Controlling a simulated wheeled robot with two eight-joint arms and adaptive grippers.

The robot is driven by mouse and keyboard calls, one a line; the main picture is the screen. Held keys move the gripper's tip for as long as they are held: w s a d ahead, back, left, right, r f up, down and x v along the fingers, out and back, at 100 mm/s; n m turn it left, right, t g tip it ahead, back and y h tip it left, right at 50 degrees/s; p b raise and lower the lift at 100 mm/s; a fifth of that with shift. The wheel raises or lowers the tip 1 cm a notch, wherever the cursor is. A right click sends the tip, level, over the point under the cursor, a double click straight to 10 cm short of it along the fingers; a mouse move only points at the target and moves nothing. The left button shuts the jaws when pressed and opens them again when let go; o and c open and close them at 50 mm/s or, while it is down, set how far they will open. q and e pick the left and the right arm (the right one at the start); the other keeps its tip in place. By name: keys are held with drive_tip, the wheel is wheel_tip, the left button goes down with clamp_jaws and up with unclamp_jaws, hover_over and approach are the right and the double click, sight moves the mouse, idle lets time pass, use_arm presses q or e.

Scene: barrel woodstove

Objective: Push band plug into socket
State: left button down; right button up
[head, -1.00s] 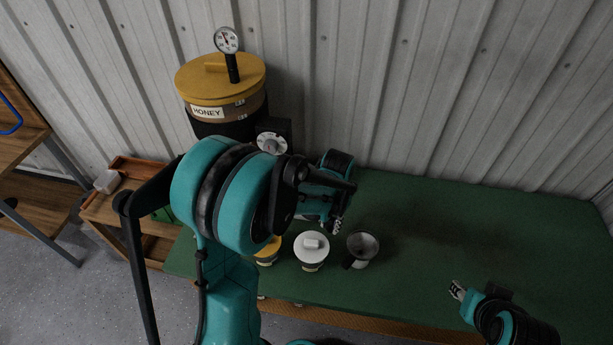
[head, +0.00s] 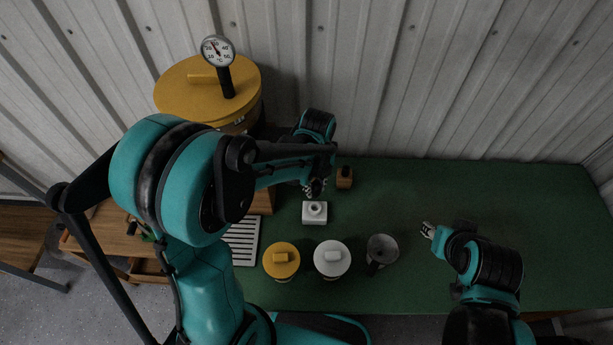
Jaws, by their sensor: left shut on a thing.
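My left gripper (head: 314,189) is at the back of the green table, just above and behind a small white block with a round raised top (head: 315,213). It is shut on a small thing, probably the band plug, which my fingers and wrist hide. I cannot tell whether the white block is the socket, or whether the held thing touches it. My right gripper (head: 428,230) is over the right part of the table, away from these things. Its fingers are too small to read as open or shut.
A yellow-lidded barrel (head: 190,92) with a dial thermometer (head: 218,52) stands behind my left arm. A small brown block (head: 344,177) is right of my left gripper. A yellow-lidded jar (head: 281,260), white-lidded jar (head: 332,259) and grey cup (head: 382,249) stand in front. The table's right is clear.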

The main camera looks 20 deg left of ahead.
sight(315, 197)
use_arm(q)
drive_tip(key=shift+a+f, duration=0.1)
drive_tip(key=shift+f, duration=0.05)
drive_tip(key=shift+s+d+f, duration=0.1)
drive_tip(key=shift+s+d, duration=0.05)
drive_tip(key=shift+d, duration=0.25)
drive_tip(key=shift+f+b, duration=0.2)
drive_tip(key=shift+b, duration=0.2)
drive_tip(key=shift+a+f+b, duration=0.2)
drive_tip(key=shift+f+b, duration=0.2)
drive_tip(key=shift+f, duration=0.2)
drive_tip(key=shift+d+f+b, duration=0.1)
drive_tip(key=shift+f+b, duration=0.45)
drive_tip(key=shift+f, duration=0.15)
drive_tip(key=shift+f+b, duration=0.7)
drive_tip(key=shift+f, duration=0.3)
drive_tip(key=shift+f+b, duration=0.3)
drive_tip(key=shift+b, duration=0.15)
drive_tip(key=shift+f+b, duration=0.95)
drive_tip(key=shift+f, duration=0.15)
